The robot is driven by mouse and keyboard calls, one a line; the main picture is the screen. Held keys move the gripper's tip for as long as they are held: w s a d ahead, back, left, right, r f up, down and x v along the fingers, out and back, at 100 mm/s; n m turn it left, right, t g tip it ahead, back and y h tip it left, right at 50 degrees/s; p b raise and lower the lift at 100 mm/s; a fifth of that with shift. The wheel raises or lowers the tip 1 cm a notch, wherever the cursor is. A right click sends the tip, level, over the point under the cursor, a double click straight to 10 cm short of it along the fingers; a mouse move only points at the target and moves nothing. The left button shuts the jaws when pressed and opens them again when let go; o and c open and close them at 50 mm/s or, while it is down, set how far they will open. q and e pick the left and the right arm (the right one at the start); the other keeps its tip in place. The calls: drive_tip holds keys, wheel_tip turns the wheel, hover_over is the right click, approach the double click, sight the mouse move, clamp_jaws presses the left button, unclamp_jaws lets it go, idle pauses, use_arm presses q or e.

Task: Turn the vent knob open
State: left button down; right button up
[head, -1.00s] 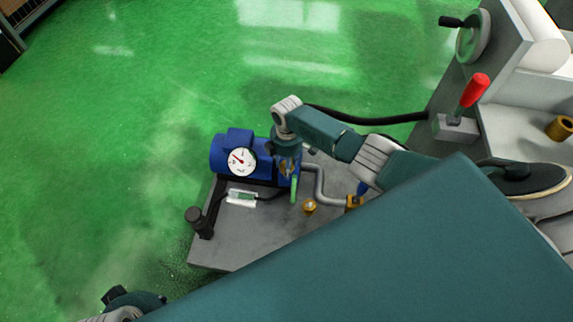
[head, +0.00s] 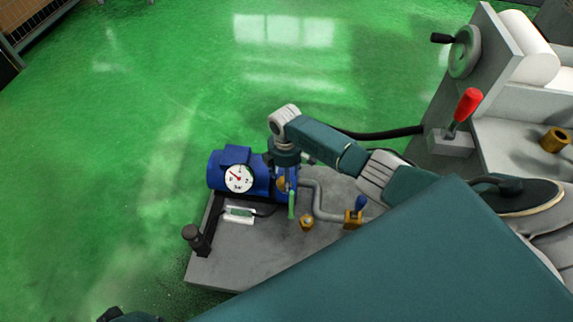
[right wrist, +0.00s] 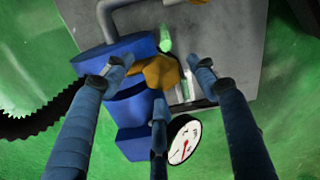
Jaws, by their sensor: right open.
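The vent knob, a lobed brass-yellow knob (right wrist: 160,72), sits on the blue pump (right wrist: 130,100) in the right wrist view. In the head view a small part of the knob (head: 283,184) shows beneath my right gripper (head: 287,178). In the right wrist view the fingers of my right gripper (right wrist: 163,68) are spread apart, one on each side of the knob and a third near its lower side. Whether any finger touches it I cannot tell. My left gripper is not in view; only a dark part of mine shows at the bottom left edge.
A white dial gauge (head: 239,178) is on the pump's front. A grey pipe (head: 320,208), a brass fitting (head: 307,223) and a blue-handled valve (head: 355,212) stand close right. A black post (head: 195,238) is at left. A red-handled lever (head: 463,108) and handwheel (head: 465,52) are at right.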

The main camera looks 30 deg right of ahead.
wheel_tip(320, 180, up, 9)
idle(0.3)
drive_tip(key=shift+d, duration=0.1)
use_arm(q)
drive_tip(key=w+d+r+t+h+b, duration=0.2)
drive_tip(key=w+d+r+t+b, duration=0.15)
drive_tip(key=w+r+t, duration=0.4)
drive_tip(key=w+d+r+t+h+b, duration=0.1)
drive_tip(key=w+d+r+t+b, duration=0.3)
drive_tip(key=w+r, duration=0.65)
use_arm(e)
drive_tip(key=shift+m, duration=0.4)
wheel_tip(320, 180, down, 7)
drive_tip(key=shift+b, duration=1.25)
wheel_tip(320, 180, down, 5)
drive_tip(key=shift+r+b, duration=0.2)
drive_tip(key=shift+b, duration=0.75)
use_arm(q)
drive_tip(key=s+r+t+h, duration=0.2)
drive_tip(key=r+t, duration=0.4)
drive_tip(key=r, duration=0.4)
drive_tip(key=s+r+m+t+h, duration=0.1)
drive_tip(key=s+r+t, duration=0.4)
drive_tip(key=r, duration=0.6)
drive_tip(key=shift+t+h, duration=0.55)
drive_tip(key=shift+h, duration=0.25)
use_arm(e)
drive_tip(key=shift+f, duration=0.15)
